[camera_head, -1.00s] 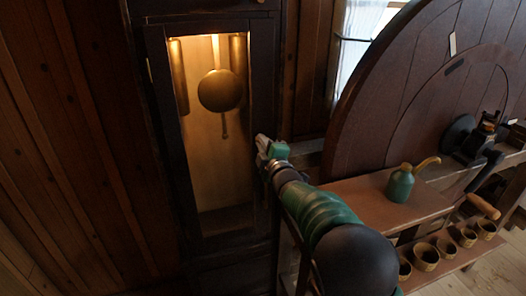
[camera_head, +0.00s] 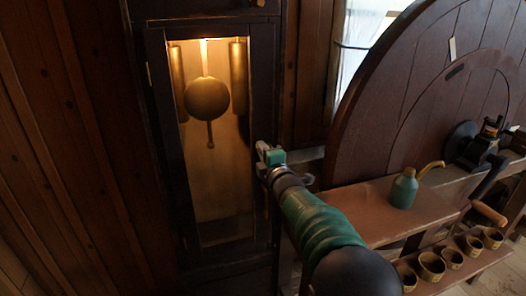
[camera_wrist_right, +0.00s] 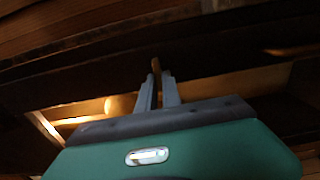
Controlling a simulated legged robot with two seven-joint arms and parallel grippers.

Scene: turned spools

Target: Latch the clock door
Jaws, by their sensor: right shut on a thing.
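The tall clock's door (camera_head: 262,85) is a dark frame around a glass pane. It lies flat or nearly flat against the dark case; I cannot tell whether a slim gap shows. Behind the pane hang a round brass pendulum (camera_head: 207,97) and brass weights (camera_head: 238,78). My right gripper (camera_head: 262,148) is at the door's right edge, about mid-height. In the right wrist view its two grey fingers (camera_wrist_right: 158,88) are close together, with a small brown piece, seemingly the latch (camera_wrist_right: 156,65), between their tips. My left gripper is not in view.
A large round wooden disc (camera_head: 375,120) stands right of the clock. A bench (camera_head: 370,215) in front of it carries a green oil can (camera_head: 404,188). Several small cups (camera_head: 432,264) sit on a lower shelf. Wood panelling (camera_head: 70,150) fills the left.

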